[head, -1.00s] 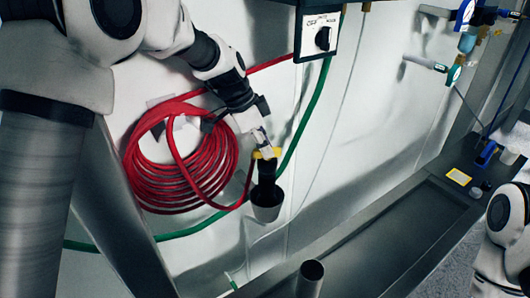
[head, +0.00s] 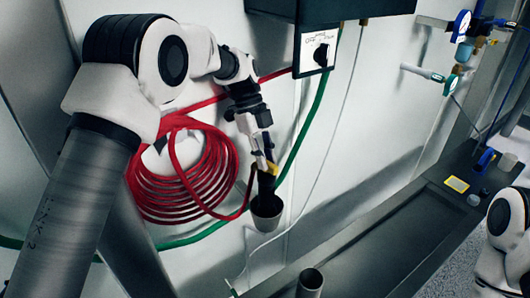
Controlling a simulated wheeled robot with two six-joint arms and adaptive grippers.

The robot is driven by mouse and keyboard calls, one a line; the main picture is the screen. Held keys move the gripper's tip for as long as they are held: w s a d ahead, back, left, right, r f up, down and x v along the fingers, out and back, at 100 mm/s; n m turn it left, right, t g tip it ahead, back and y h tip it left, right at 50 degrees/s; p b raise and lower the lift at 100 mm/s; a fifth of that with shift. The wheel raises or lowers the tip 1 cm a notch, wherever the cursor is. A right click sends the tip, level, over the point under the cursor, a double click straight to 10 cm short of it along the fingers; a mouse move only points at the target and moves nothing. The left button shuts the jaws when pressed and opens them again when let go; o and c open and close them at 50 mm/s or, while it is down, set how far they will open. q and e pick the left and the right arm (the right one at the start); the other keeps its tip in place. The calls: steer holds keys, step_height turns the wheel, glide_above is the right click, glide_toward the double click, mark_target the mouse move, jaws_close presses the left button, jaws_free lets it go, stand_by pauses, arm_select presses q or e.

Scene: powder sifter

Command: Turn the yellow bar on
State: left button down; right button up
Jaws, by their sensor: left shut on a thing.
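The yellow bar (head: 273,170) is a small yellow piece on top of a black fitting above a dark cup-shaped outlet (head: 267,208), in the middle of the head view. My left gripper (head: 266,165) reaches down to it from the upper left, and its fingers are shut on the yellow bar. The fingers partly cover the bar. Of my right arm only a white link shows at the lower right edge; its gripper is out of view.
A coiled red hose (head: 185,180) hangs on the wall just left of the gripper. A green hose (head: 305,125) passes close on the right. A control box with a black knob (head: 320,54) is above. A metal trough (head: 370,235) lies below right.

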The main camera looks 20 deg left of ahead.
arm_select(q)
steer(key=shift+f+m+g+p, duration=0.15)
steer(key=shift+m+g+p, duration=0.3)
steer(key=shift+m, duration=0.55)
steer(key=c, duration=1.1)
jaws_free()
steer(key=shift+w, duration=0.2)
step_height(320, 180, up, 10)
steer(key=shift+f, duration=0.1)
